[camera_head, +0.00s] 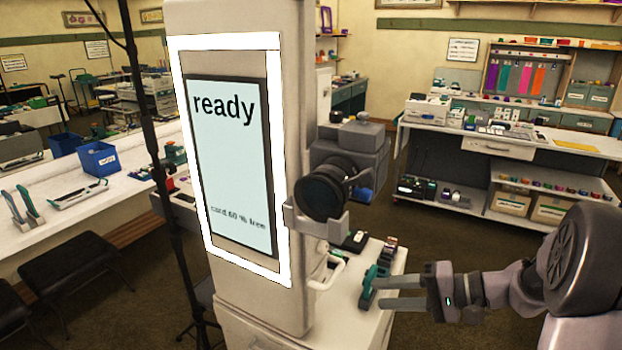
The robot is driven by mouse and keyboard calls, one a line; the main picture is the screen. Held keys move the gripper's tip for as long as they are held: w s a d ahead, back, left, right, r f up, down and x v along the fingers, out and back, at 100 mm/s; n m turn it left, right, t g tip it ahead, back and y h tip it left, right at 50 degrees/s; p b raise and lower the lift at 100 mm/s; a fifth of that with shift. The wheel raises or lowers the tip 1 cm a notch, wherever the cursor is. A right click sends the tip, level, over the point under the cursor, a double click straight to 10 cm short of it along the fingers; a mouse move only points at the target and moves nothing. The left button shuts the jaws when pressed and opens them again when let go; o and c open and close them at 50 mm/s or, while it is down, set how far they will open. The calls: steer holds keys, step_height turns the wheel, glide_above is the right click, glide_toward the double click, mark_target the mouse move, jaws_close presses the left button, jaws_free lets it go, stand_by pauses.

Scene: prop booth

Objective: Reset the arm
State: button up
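My gripper (382,293) is at the lower right, reaching left over the small white cabinet top. Its two fingers are parallel with a clear gap between them, so it is open. The fingertips are close to a green tool-like item (369,285) on the cabinet top. From this view I cannot tell whether they touch it, but the fingers are not closed on it. My arm comes in from the right edge, bent at a large grey joint.
A tall booth column (290,60) with a lit screen reading "ready" (228,165) stands left of my gripper. A black camera lens (322,192) juts from it. The white cabinet top (345,318) holds small items. A dark stand pole (165,190) rises at left. Carpet lies open behind.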

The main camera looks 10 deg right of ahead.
steer(key=s+a+r+n+g+h, duration=0.2)
steer(key=s+a+r+g+h, duration=0.2)
steer(key=s+a, duration=0.6)
steer(key=s+a+r+t+h, duration=0.2)
steer(key=s+h, duration=0.4)
steer(key=s, duration=0.5)
steer(key=shift+a+t, duration=0.2)
steer(key=shift+t, duration=0.5)
steer(key=shift+o, duration=0.4)
